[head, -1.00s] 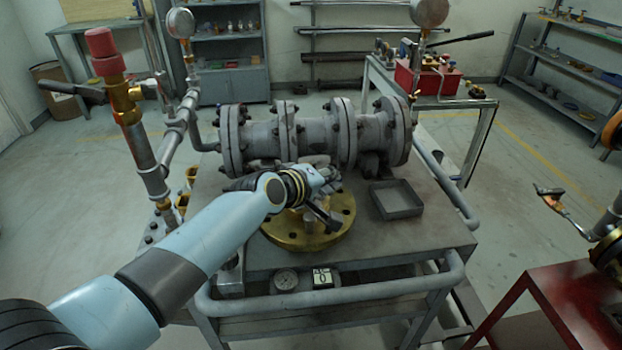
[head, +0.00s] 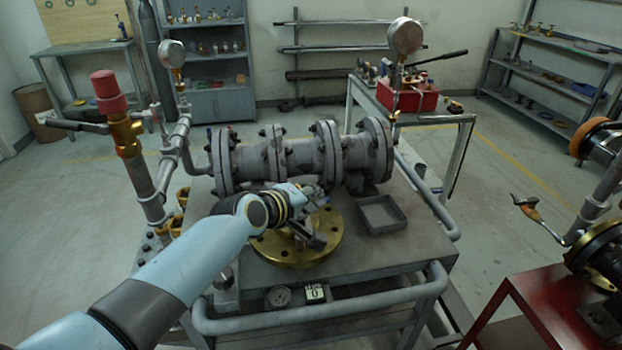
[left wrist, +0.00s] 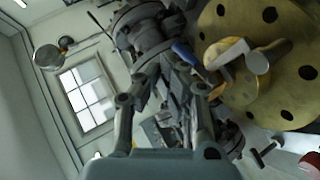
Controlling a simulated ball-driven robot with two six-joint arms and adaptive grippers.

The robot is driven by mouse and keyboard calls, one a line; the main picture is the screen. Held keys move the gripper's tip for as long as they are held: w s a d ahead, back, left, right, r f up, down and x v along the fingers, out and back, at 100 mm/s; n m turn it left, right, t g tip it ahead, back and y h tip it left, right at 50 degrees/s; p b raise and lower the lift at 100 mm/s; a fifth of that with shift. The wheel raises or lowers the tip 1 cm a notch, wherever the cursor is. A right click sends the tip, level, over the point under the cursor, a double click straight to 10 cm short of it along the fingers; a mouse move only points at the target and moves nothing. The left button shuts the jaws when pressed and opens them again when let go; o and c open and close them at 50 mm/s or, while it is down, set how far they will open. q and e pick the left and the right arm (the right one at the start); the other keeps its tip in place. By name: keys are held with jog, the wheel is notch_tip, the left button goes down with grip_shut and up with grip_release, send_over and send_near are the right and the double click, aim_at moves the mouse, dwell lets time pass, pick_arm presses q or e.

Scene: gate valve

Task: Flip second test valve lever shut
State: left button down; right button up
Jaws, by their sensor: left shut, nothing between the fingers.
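My left gripper (head: 308,195) is shut and empty. It is low over the brass flange (head: 278,255) on the grey bench, in front of the grey flanged pipe (head: 258,160). In the left wrist view a lever with a blue grip (left wrist: 184,52) shows close to the fingertips, beside the brass flange (left wrist: 225,22); I cannot tell whether they touch. I cannot tell which lever is the second test valve's. My arm and gripper hide part of the flange and the fittings by it in the head view. My right gripper is not in view.
A shallow grey tray (head: 382,215) sits right of the flange. A red-capped pipe (head: 105,88) with a dark side lever stands left. A pressure gauge (head: 405,36) rises behind the pipe. A red stand (head: 530,310) with an orange-handled lever (head: 527,207) above it is at right.

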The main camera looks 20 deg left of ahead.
pick_arm(q)
jog(key=s+d+r, duration=0.2)
jog(key=s+r, duration=0.2)
jog(key=r, duration=0.3)
jog(key=shift+s+r+p, duration=0.15)
jog(key=shift+s+p, duration=0.2)
jog(key=shift+s, duration=0.05)
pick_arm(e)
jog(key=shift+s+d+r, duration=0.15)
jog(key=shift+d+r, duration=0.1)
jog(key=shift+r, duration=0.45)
pick_arm(q)
jog(key=shift+d, duration=0.1)
